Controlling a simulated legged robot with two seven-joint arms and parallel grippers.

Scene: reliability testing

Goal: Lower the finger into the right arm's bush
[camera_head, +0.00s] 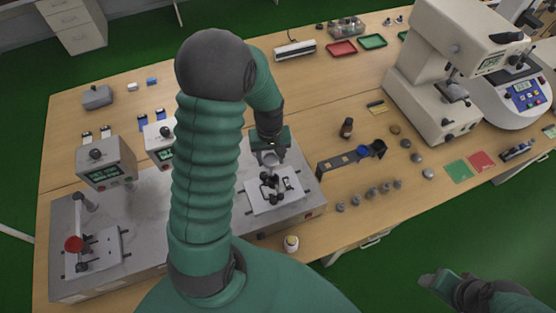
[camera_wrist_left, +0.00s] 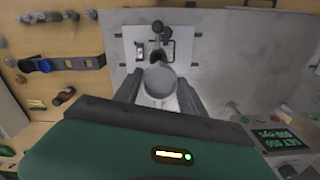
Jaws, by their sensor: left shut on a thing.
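My left gripper (camera_head: 270,156) is over the right-hand station of the grey test machine, shut on a pale grey round-topped piece, likely the finger (camera_wrist_left: 160,78). In the wrist view the piece sits between the two dark jaws. Below it is a white plate (camera_head: 290,192) with dark fittings (camera_head: 272,187), which also show in the wrist view (camera_wrist_left: 158,40). The bush cannot be made out; the piece and gripper hide part of the fittings. I cannot tell whether the piece touches them. My right gripper (camera_head: 440,282) is at the bottom right, away from the table; its jaws are unclear.
The left-hand station carries a red-topped piece (camera_head: 74,244) on its own plate. A white-and-yellow jar (camera_head: 291,243) stands in front.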

